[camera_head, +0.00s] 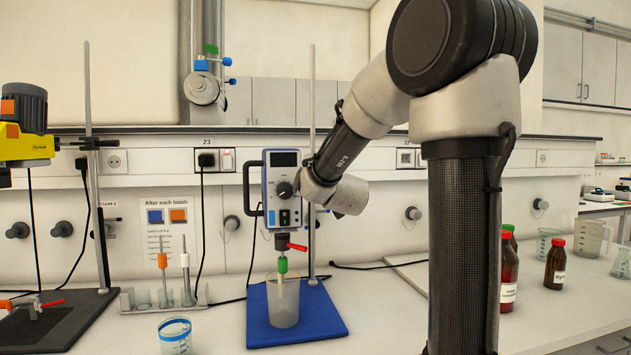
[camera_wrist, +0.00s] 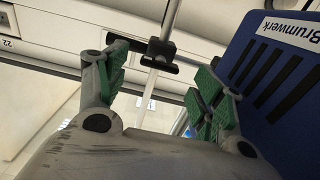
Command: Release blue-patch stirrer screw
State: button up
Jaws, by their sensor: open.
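The white and blue stirrer (camera_head: 283,178) with a small blue patch (camera_head: 288,204) hangs on a stand rod (camera_head: 312,100) above a beaker (camera_head: 284,310). A red lever (camera_head: 298,246) sticks out right beside its chuck. In the wrist view, its blue housing (camera_wrist: 275,75) fills the right side. A black clamp (camera_wrist: 160,50) on the rod lies ahead of my gripper (camera_wrist: 158,72). My gripper is open, its green-padded fingers either side of the clamp region; I see no grip on it. Which part is the screw, I cannot tell for sure. In the head view my gripper is hidden.
A yellow stirrer (camera_head: 25,130) with orange patches is on another stand at left. Bottles (camera_head: 508,275) and beakers are at right. The blue base plate (camera_head: 325,325) lies under the beaker.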

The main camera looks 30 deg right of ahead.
jog(key=x, duration=0.5)
grip_shut()
